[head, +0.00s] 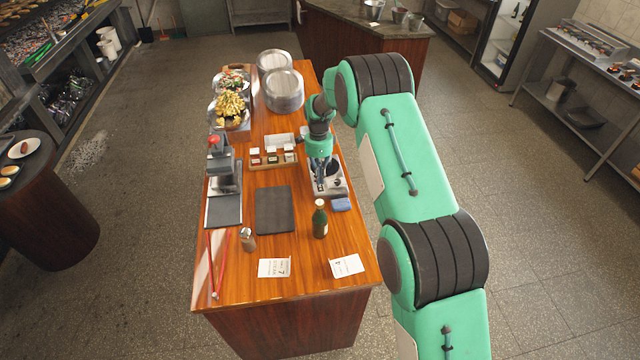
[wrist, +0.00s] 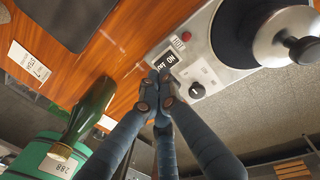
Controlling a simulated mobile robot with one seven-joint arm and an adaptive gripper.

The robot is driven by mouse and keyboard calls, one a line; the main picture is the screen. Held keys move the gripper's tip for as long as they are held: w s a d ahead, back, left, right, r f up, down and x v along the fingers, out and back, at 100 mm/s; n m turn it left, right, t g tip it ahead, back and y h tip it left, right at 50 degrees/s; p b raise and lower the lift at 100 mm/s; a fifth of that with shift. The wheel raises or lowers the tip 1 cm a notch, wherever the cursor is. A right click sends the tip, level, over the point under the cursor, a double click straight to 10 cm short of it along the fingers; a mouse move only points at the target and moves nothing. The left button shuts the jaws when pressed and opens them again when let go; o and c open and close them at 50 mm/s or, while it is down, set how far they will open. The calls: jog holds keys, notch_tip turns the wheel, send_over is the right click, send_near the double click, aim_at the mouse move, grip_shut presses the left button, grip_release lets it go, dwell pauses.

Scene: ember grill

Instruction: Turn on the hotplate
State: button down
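The hotplate (head: 342,187) is a silver unit on the right edge of the wooden counter, partly hidden by my arm in the head view. In the wrist view its metal body (wrist: 211,72) carries a dark round plate with a lidded pan (wrist: 285,38) on it. A black knob (wrist: 197,90), a small red light (wrist: 186,37) and a black label with white lettering (wrist: 167,59) show on its front panel. I cannot tell whether the light is lit. My gripper (wrist: 157,80) has its fingertips together over the panel's edge beside the label, left of the knob; contact is unclear. It also shows in the head view (head: 320,184).
A dark mat (head: 274,210) lies to the left, a spice tray (head: 272,158) behind. Plates (head: 284,91) are stacked farther back. Paper cards lie at the front.

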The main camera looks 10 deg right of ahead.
notch_tip(320, 180, up, 11)
jog(key=w+b, duration=0.1)
jog(key=shift+w+f, duration=0.2)
jog(key=shift+w, duration=0.15)
dwell(0.4)
jog(key=s+d+r+n+t+b, duration=0.2)
jog(key=s+r+n+b, duration=0.25)
jog(key=s+r, duration=0.7)
jog(key=s+d+r+n+t+b, duration=0.25)
jog(key=s+r+n, duration=0.25)
jog(key=s+r, duration=0.7)
jog(key=s+f+n+t+b, duration=0.1)
jog(key=s+f+n+b, duration=0.2)
jog(key=s, duration=1.2)
jog(key=s+d+f+n+t+b, duration=0.1)
jog(key=s+f+n+b, duration=0.3)
jog(key=s, duration=1.1)
jog(key=shift+s+d+n+t+b, duration=0.2)
jog(key=shift+n+t+b, duration=0.25)
jog(key=shift+n, duration=0.3)
